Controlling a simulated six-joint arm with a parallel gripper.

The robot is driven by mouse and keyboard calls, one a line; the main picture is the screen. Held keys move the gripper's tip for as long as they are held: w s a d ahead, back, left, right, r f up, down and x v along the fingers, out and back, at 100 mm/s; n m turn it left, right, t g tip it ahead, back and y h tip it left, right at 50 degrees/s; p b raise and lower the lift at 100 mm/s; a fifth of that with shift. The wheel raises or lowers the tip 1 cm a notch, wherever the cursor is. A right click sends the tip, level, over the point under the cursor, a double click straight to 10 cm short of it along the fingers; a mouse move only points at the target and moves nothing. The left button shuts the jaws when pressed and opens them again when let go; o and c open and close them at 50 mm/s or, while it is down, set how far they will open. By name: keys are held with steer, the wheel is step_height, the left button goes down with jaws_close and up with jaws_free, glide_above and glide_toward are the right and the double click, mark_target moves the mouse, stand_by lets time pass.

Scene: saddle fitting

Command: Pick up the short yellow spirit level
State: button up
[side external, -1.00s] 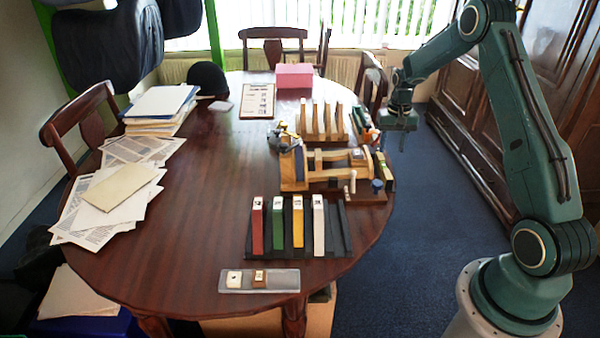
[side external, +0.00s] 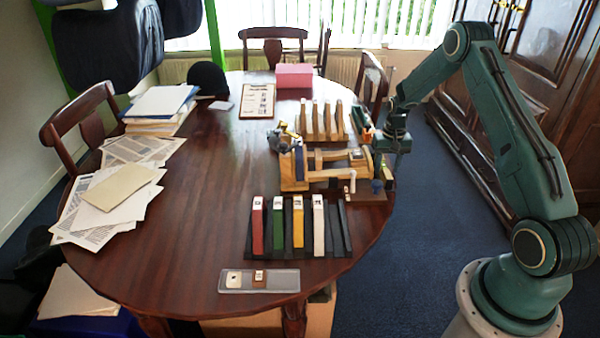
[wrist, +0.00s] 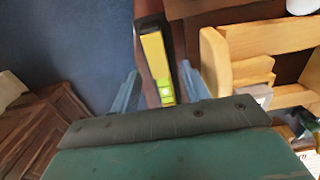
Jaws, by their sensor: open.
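The short yellow spirit level (wrist: 157,62) shows in the wrist view, with a yellow face, a green vial near its lower end and dark sides. It lies along the table's edge beside the wooden vise. My gripper (wrist: 158,88) is open, with one bluish finger on each side of the level's near end. I cannot tell whether either finger touches it. In the side external view my gripper (side external: 384,160) is low at the table's right edge and hides most of the level.
The wooden vise (side external: 294,168) stands just left of my gripper. A rack with coloured upright blocks (side external: 278,228) is nearer the camera, and wooden slats (side external: 318,120) stand behind the vise. Papers (side external: 115,190) lie at the left. The table's middle-left is clear.

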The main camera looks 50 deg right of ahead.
mark_target(386, 170)
steer(key=shift+f, duration=1.3)
jaws_close()
steer(key=shift+r, duration=0.15)
step_height(386, 170, up, 20)
